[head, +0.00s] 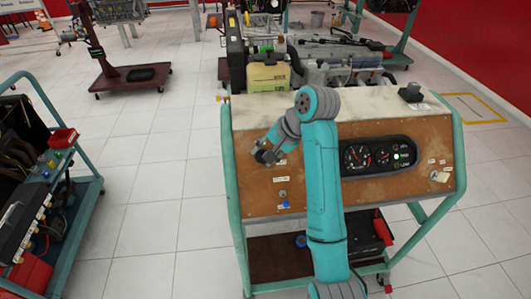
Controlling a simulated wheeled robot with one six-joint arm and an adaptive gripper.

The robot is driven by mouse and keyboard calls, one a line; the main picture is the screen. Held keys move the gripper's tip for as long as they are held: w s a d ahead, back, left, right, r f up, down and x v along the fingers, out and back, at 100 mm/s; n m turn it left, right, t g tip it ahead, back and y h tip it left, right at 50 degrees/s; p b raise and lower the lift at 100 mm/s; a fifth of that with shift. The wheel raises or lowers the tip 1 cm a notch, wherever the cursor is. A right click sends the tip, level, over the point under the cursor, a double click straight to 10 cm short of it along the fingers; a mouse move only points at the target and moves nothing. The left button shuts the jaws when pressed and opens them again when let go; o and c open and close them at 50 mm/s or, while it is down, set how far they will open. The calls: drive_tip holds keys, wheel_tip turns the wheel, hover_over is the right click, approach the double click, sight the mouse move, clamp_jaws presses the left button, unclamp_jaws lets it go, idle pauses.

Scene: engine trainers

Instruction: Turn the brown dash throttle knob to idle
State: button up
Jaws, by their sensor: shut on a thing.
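The brown dash panel (235,188) slopes on the front of a teal-framed engine trainer stand. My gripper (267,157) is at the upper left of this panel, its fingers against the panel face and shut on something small. The brown throttle knob is hidden by the fingers, so its turn position cannot be read. A small white label (281,180) lies just below the gripper. My teal arm crosses the middle of the panel and covers part of it.
Right of my arm is a black gauge cluster (379,156) with a green light. A key switch (283,195) and a blue knob (286,204) sit below the gripper. A yellowish tank (269,77) and engine stand behind. A teal cart (85,190) is at left, with clear floor between.

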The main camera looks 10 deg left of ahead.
drive_tip(key=o, duration=1.1)
drive_tip(key=shift+o, duration=0.2)
